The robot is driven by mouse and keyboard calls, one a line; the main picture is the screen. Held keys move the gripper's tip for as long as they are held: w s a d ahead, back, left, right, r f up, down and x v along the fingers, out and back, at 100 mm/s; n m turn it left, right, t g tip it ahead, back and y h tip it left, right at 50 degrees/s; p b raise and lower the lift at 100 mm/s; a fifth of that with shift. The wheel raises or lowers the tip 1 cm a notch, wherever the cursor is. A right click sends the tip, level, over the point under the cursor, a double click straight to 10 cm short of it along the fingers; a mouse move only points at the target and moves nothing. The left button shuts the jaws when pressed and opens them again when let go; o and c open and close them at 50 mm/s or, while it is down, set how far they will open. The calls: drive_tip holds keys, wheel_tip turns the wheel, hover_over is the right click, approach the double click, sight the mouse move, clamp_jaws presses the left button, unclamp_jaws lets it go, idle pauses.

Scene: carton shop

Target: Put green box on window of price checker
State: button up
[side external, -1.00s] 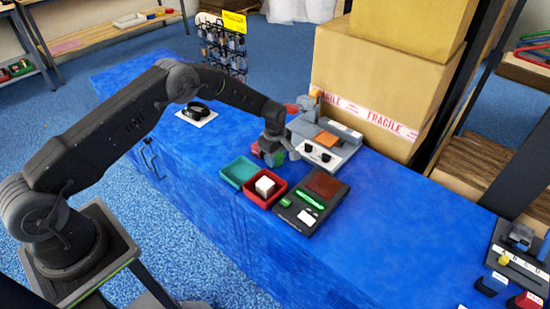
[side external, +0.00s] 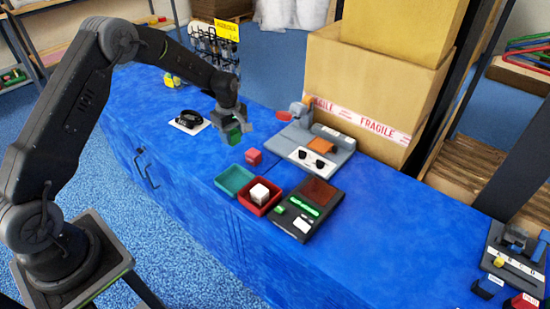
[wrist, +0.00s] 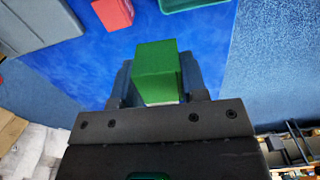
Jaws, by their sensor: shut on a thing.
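My gripper (side external: 231,122) is shut on the green box (side external: 233,137) and holds it above the blue counter, left of the red box. In the wrist view the green box (wrist: 157,68) sits between the fingers (wrist: 157,85). The price checker (side external: 306,208) is a dark flat device lying on the counter, right of the trays. It has a brownish-red window (side external: 319,191) at its far end, a lit green strip, a small green patch and a white patch. The window is bare.
A red box (side external: 253,156) stands alone on the counter; it also shows in the wrist view (wrist: 113,13). A green tray (side external: 232,180) and a red tray (side external: 250,206) holding a white box (side external: 260,193) lie beside the checker. A grey machine (side external: 325,146) stands behind.

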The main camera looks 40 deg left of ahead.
drive_tip(key=w+d+r+m, duration=0.2)
drive_tip(key=d+m, duration=0.2)
drive_tip(key=d, duration=0.5)
drive_tip(key=w+d+r+m, duration=0.15)
drive_tip(key=d+m, duration=0.25)
drive_tip(key=d, duration=0.4)
hover_over(319, 191)
drive_tip(key=f, duration=0.4)
drive_tip(key=a+f, duration=0.1)
drive_tip(key=f, duration=0.1)
drive_tip(key=shift+s+f, duration=0.15)
drive_tip(key=shift+f, duration=0.2)
drive_tip(key=shift+d+f, duration=0.25)
drive_tip(key=shift+d, duration=0.25)
drive_tip(key=shift+f, duration=2)
drive_tip(key=o, duration=0.9)
drive_tip(key=shift+f, duration=0.1)
wheel_tip(319, 191, up, 12)
